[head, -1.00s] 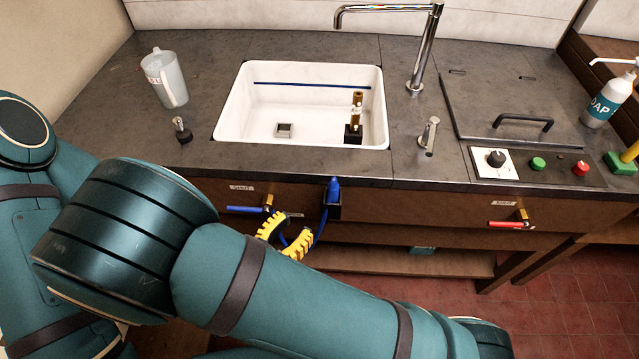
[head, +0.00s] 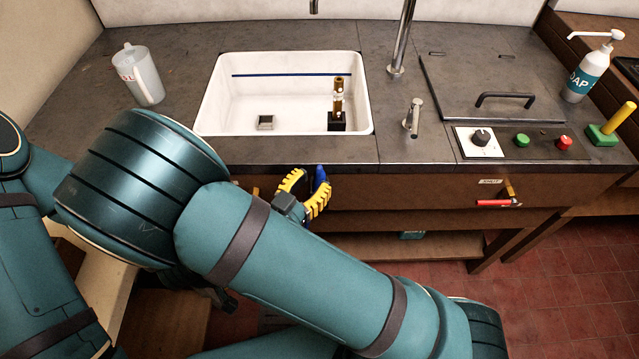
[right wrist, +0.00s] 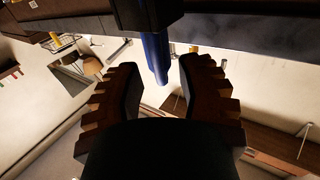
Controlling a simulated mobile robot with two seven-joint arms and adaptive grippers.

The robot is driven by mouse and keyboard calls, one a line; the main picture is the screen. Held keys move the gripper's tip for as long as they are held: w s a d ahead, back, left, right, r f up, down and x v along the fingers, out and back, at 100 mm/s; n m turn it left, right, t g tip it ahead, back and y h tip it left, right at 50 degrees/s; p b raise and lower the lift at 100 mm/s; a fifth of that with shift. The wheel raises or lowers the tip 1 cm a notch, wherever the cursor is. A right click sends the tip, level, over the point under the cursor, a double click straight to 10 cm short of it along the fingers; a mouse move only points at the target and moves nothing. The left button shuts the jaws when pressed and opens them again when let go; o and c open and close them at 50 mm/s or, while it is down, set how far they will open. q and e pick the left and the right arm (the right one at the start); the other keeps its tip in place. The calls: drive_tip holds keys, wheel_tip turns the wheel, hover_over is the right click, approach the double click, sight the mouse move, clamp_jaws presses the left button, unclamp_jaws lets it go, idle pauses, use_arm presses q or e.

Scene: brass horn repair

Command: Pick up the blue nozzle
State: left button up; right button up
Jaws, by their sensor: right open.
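The blue nozzle (head: 320,177) is at the front of the counter, below the sink; in the head view my right gripper partly covers it. My right gripper (head: 307,182), with yellow ribbed fingers, is open beside it. In the right wrist view the nozzle (right wrist: 156,57) hangs from a dark holder (right wrist: 150,15) and its end lies between the two open fingers (right wrist: 160,75) in the picture. I see no finger clearly touching it. My left gripper is not in view.
A white sink (head: 215,105) holds a brass piece on a black block (head: 337,122). A clear jug (head: 140,75) stands at left. A small tap (head: 413,117), control panel (head: 515,143) and soap bottle (head: 588,72) are to the right. A red-handled valve (head: 495,203) is on the front.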

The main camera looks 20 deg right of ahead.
sight(316, 180)
drive_tip(key=x, duration=0.3)
drive_tip(key=shift+w+d+f, duration=0.1)
drive_tip(key=shift+f, duration=0.05)
clamp_jaws()
